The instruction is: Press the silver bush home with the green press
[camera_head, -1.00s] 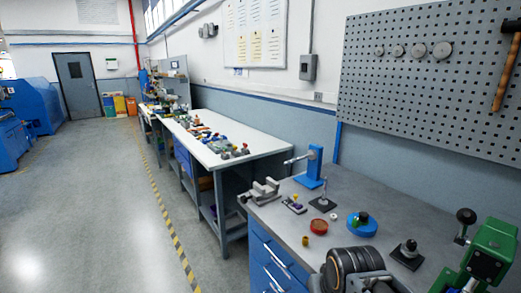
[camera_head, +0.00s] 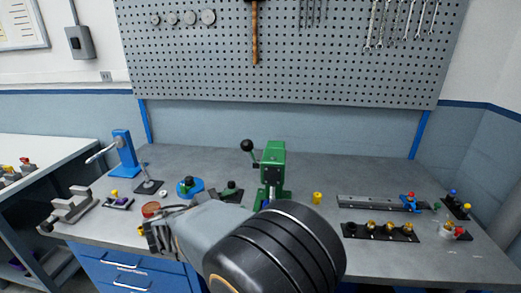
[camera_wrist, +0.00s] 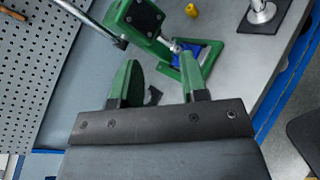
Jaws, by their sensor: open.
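The green press (camera_head: 272,172) stands upright at the middle of the bench, its black-knobbed lever at its upper left. In the wrist view the press (camera_wrist: 150,22) lies beyond my gripper, with a blue part (camera_wrist: 190,52) on its green base under the silver ram. My gripper (camera_wrist: 157,80) is open, its two green-tipped fingers apart; a small grey piece shows between them, and I cannot tell what it is. In the head view my gripper (camera_head: 158,236) is over the front of the bench, left of the press. I cannot make out the silver bush for sure.
A yellow cylinder (camera_head: 317,198) stands right of the press. A black strip with brass parts (camera_head: 380,231) and a grey rail (camera_head: 372,203) lie further right. A blue stand (camera_head: 124,153), a vise (camera_head: 72,207) and a blue disc (camera_head: 190,187) are left. The bench's back strip is clear.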

